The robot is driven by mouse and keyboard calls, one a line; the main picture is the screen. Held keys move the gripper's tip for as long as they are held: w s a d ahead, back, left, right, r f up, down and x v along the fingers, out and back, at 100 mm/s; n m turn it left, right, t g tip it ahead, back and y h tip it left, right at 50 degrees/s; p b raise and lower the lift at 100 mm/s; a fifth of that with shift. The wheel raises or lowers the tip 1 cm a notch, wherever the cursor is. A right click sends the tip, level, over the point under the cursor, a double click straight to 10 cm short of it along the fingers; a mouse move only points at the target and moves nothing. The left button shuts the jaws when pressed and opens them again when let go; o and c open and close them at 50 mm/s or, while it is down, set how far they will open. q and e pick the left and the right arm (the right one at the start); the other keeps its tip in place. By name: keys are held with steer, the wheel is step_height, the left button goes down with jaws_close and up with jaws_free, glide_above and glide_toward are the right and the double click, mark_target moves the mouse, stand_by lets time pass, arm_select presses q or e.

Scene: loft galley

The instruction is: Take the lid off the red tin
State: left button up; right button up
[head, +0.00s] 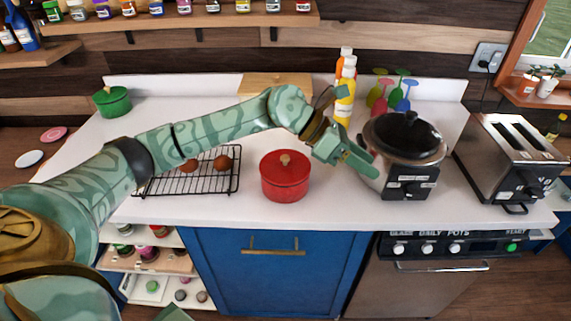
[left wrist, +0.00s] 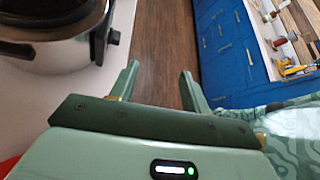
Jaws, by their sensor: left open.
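The red tin (head: 286,185) stands upright on the white counter, near its front edge, in the head view. A sliver of red shows at that view's lower left edge. My right gripper is not in view.
A slow cooker (head: 412,155) with a black lid and a toaster (head: 508,155) stand to the right. A wire rack (head: 205,184) with brown round items is left of the tin. A green pot (head: 113,103) is far left.

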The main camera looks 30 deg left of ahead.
arm_select(q)
steer(key=w+a+r+y, duration=0.25)
steer(key=a+y, duration=0.35)
steer(key=a, duration=0.9)
steer(key=n+g+y, duration=0.1)
steer(key=n+y, duration=0.1)
steer(key=y, duration=0.1)
glide_toward(285, 157)
steer(key=shift+w+f+g+b, duration=0.15)
steer(key=shift+w+f+b, duration=0.2)
steer(key=shift+f+b, duration=0.2)
steer(key=shift+w+f+g+b, duration=0.15)
steer(key=shift+w+f+b, duration=0.25)
steer(key=shift+f, duration=0.3)
steer(key=x, duration=0.4)
steer(key=b+x, duration=0.1)
steer(key=x, duration=0.1)
steer(key=shift+s+d, duration=0.2)
steer(key=shift+d, duration=0.1)
steer(key=shift+r, duration=0.1)
jaws_close()
